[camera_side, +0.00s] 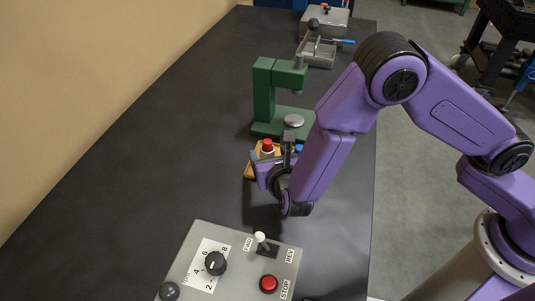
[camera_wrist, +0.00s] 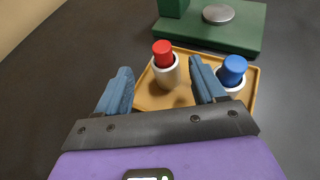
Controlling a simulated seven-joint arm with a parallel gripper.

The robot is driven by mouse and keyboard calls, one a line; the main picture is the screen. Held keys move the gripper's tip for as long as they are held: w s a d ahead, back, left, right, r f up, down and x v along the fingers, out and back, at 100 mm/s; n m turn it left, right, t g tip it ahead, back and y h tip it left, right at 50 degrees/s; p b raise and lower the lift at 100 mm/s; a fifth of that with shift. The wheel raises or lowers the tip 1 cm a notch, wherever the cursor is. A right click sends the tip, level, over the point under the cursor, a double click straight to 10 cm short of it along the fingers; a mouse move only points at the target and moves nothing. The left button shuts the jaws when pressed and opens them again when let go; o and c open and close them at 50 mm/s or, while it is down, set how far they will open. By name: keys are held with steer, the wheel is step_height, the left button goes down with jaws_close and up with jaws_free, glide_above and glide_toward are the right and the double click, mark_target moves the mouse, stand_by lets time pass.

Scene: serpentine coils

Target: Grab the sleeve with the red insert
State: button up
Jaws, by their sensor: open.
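The sleeve with the red insert (camera_wrist: 165,70) is a white cylinder with a red plug on top, upright on an orange-tan tray (camera_wrist: 189,58). In the side view the red insert (camera_side: 267,144) shows at the tray's left part. A similar white sleeve with a blue insert (camera_wrist: 233,72) stands to its right on the tray. My gripper (camera_wrist: 160,76) is open and empty in the wrist view, its two blue fingers spread to the left and right of the red-insert sleeve's line. In the side view my gripper (camera_side: 271,157) is at the tray, partly hidden by my arm.
A green press (camera_side: 263,97) with a round metal plate stands just behind the tray. A grey control box (camera_side: 225,240) with a dial, lever and red button sits at the front. A metal vise (camera_side: 319,52) is farther back. The dark table (camera_side: 150,130) is clear on the left.

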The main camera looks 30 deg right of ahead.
mark_target(269, 149)
steer(key=x, duration=0.3)
steer(key=shift+w+d, duration=0.2)
steer(key=shift+d, duration=0.2)
steer(key=shift+w+d+f, duration=0.1)
steer(key=shift+w+f, duration=0.15)
steer(key=shift+w, duration=0.35)
steer(key=c, duration=1.2)
steer(key=shift+o, duration=0.2)
